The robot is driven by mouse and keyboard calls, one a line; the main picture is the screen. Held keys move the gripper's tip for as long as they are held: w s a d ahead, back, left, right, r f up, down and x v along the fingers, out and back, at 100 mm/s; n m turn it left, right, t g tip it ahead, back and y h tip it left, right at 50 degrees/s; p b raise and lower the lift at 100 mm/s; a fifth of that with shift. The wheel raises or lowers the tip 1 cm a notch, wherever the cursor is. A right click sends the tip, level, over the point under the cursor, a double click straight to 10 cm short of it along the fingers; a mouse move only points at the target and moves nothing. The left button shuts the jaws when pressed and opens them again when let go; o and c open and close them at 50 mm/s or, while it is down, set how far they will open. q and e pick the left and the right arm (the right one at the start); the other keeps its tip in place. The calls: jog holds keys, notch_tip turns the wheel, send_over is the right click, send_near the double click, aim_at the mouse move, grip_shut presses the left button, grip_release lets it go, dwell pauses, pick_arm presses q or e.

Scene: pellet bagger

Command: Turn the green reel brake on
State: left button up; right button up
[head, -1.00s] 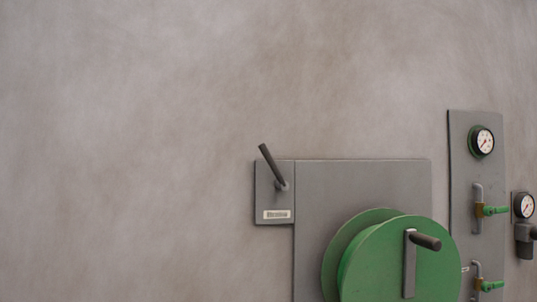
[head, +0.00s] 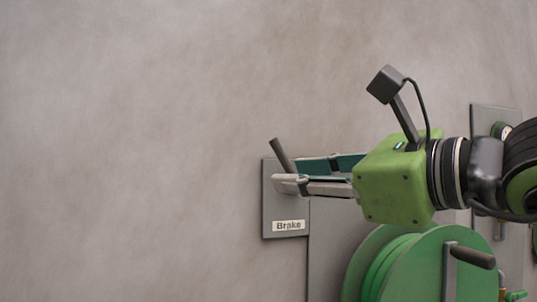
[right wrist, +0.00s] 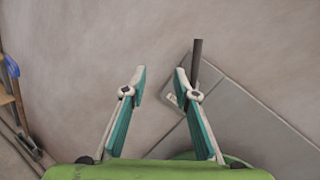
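The brake lever (head: 282,154) is a dark rod on a grey plate (head: 285,208) labelled "Brake". It tilts up and to the left, and its lower end is hidden behind my right gripper (head: 300,182). That gripper reaches in from the right with its fingertips close to the lever. In the right wrist view the gripper (right wrist: 160,82) is open, with an empty gap between its fingers. The lever (right wrist: 197,60) shows there just outside the right finger, not between the fingers; I cannot tell whether they touch. My left gripper is not in view.
The green reel (head: 410,268) with its dark crank handle (head: 473,256) is below my right gripper. A gauge panel (head: 495,115) stands at the right, partly hidden by my arm. The wall left of the brake plate is clear.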

aim_at(282, 152)
jog(key=w+d+r+m+t+h, duration=0.1)
jog(key=w+d+r+t+h, duration=0.1)
jog(key=d+r+t+h, duration=0.15)
jog(key=shift+g+y, duration=0.35)
jog(key=shift+g, duration=0.1)
jog(key=p+x, duration=0.6)
jog(key=x, duration=0.5)
jog(key=shift+w+a+r, duration=0.15)
jog(key=shift+w+a, duration=0.05)
jog(key=shift+a, duration=0.15)
jog(key=shift+w+a, duration=0.2)
jog(key=shift+w, duration=0.15)
grip_shut()
